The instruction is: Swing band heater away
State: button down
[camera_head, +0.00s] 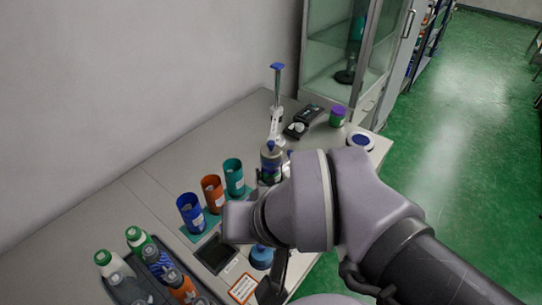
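A bottle with a blue cap and a silvery upper part (270,160) stands near the middle of the bench, just behind my arm. The band heater cannot be made out with certainty; my arm covers much of the area around this bottle. My arm's wrist reaches over the bench from the lower right. A dark narrow part (274,281) below the wrist may belong to my gripper, but its fingertips cannot be told apart. Whether it is open, shut or touching anything does not show. A blue round item (261,256) sits partly hidden beside that dark part.
Blue (191,213), orange (212,194) and teal (233,177) cups stand left of my wrist. A tray (124,289) of bottles is at the lower left. A pipette stand (277,120) and a purple-lidded jar (337,116) stand farther back. The left bench top (100,225) is clear.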

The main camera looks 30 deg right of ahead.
aim_at(270, 154)
jog(key=i+l, duration=0.1)
jog(key=l, duration=0.3)
jog(key=i+l+u, duration=0.1)
jog(key=l, duration=0.7)
jog(key=i+u, duration=0.05)
